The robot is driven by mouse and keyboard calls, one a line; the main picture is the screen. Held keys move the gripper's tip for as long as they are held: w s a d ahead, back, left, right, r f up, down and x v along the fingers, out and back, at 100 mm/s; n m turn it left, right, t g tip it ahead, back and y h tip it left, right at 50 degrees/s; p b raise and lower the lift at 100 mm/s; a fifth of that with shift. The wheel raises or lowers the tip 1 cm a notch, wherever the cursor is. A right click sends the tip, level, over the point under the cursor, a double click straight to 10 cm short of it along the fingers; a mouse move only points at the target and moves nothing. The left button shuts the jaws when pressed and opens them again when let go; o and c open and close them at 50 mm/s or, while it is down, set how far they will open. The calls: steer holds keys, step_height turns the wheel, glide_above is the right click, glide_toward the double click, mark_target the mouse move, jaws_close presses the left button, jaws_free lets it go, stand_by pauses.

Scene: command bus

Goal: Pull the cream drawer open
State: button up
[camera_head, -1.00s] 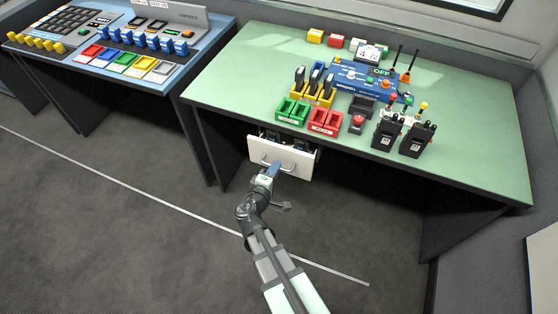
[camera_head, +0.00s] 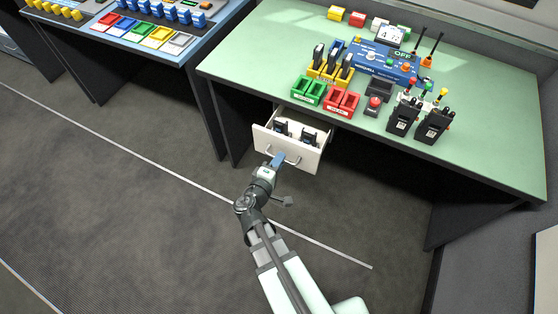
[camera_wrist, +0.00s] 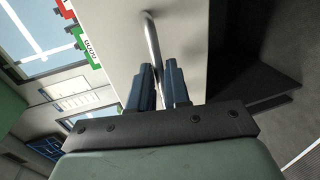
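The cream drawer (camera_head: 313,160) sticks out from under the green-topped desk (camera_head: 225,62), partly open with its inside showing. Its front also shows in the wrist view (camera_wrist: 185,35). A metal bar handle (camera_head: 295,161) is on that front. My gripper (camera_head: 279,157) is at the handle. In the wrist view my gripper's two blue fingers (camera_wrist: 160,78) close on either side of the handle bar (camera_wrist: 152,38). The bar runs between them, though the contact itself is partly hidden.
Two dark devices (camera_head: 282,131) stand in the drawer. A blue desk (camera_head: 185,55) stands at left. The floor before the drawer is clear.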

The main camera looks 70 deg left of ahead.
steer(key=o, duration=0.3)
steer(key=v, duration=1.2)
stand_by(0.8)
